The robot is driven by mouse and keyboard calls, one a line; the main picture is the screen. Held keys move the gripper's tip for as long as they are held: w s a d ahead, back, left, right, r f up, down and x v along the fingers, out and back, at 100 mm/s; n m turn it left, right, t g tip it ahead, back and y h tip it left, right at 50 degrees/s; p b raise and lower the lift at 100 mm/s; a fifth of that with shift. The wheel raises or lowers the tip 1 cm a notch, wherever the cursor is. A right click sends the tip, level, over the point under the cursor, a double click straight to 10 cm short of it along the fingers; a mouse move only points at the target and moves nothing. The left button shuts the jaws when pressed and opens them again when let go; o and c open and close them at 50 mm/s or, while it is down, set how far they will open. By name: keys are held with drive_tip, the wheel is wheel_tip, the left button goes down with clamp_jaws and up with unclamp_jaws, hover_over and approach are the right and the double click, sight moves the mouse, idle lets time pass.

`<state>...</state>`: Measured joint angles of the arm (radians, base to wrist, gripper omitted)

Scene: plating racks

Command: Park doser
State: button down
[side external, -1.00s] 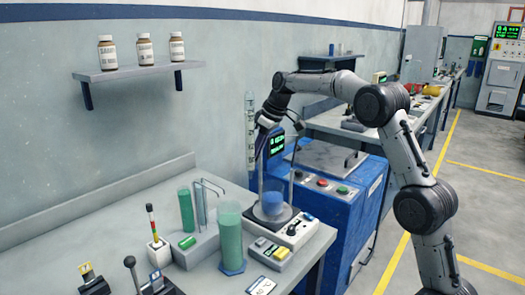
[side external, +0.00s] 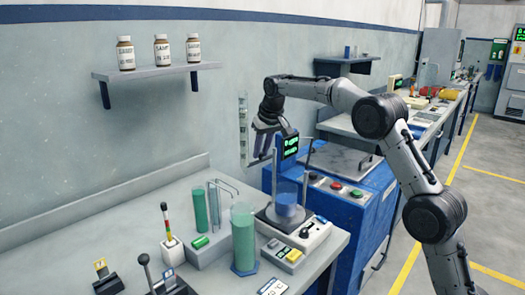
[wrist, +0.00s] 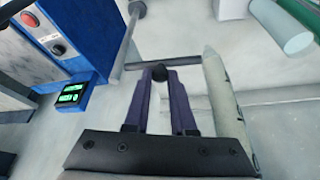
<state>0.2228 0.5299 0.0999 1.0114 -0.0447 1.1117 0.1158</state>
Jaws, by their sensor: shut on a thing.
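The doser (side external: 243,130) looks like a tall, clear graduated tube. It hangs upright in the side view, left of the stand with the green display. My gripper (side external: 262,150) is just right of the tube, above the bench. In the wrist view the tube (wrist: 226,105) runs along the right of the fingers, with tick marks on it. My gripper (wrist: 160,75) is shut there, with a dark round knob between its fingertips and a grey bar just beyond. The exact join between knob, bar and tube is unclear.
The display stand (side external: 289,148) with a blue beaker (side external: 287,206) is close below right. On the bench stand a green cylinder (side external: 243,240), a tube holder (side external: 208,245) and a striped stick (side external: 165,222). A wall shelf (side external: 155,72) holds bottles. The bench's left rear is clear.

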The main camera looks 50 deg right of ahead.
drive_tip(key=shift+r, duration=0.1)
drive_tip(key=c, duration=0.7)
unclamp_jaws()
drive_tip(key=shift+c, duration=0.2)
drive_tip(key=v, duration=1.3)
drive_tip(key=shift+r, duration=0.3)
drive_tip(key=shift+s+a, duration=0.1)
drive_tip(key=shift+s, duration=0.05)
